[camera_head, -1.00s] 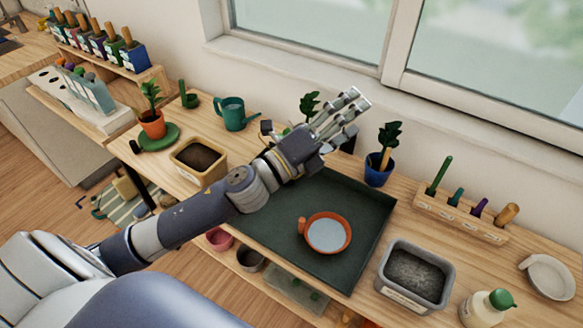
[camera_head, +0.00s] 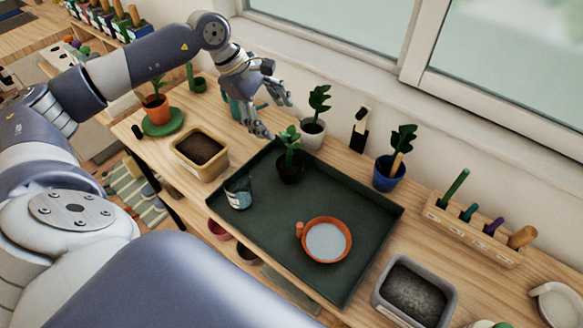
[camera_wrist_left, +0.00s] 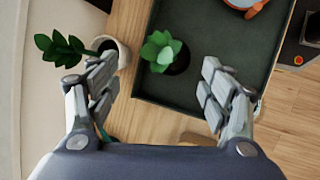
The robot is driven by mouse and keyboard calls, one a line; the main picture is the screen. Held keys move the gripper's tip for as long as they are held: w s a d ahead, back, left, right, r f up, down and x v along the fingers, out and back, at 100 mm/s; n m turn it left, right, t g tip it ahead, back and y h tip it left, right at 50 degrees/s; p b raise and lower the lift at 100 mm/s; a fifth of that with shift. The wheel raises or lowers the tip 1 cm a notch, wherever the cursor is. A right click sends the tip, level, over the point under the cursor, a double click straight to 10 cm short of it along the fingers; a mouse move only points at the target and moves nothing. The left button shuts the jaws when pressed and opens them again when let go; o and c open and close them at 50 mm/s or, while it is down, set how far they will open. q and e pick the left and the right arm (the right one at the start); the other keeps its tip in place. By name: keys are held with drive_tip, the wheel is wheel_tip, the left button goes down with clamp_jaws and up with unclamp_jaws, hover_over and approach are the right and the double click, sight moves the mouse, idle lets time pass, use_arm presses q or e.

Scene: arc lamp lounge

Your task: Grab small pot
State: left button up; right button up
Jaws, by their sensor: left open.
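A small dark pot with a leafy plant (camera_head: 290,172) stands upright in the back corner of the dark green tray (camera_head: 370,225). A white pot with a plant (camera_head: 311,137) stands just behind the tray. My left gripper (camera_head: 273,115) is open and empty, above the table left of these pots. In the left wrist view the dark pot (camera_wrist_left: 180,60) lies ahead, between the lines of the spread fingers (camera_wrist_left: 158,88) and apart from them. The white pot (camera_wrist_left: 122,54) is close beside the left finger there. My right gripper is out of view.
The tray also holds an orange dish (camera_head: 326,241) and a small clear cup (camera_head: 238,193). A tan square planter (camera_head: 199,152) is left of it, a blue pot (camera_head: 389,175) right. A green watering can (camera_head: 233,106) is partly hidden behind my gripper. The tray's middle is clear.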

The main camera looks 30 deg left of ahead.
sight(286, 134)
use_arm(q)
drive_tip(key=x, duration=0.3)
drive_tip(key=shift+w+d+f+p, duration=0.1)
drive_tip(key=shift+d+f+p, duration=0.15)
drive_tip(key=shift+p, duration=0.1)
drive_tip(key=shift+w+d+f+p, duration=0.1)
drive_tip(key=shift+d+f+p, duration=0.15)
drive_tip(key=shift+f+p, duration=0.2)
drive_tip(key=p+x, duration=0.2)
drive_tip(key=x, duration=0.2)
drive_tip(key=shift+f, duration=0.3)
drive_tip(key=c, duration=1.4)
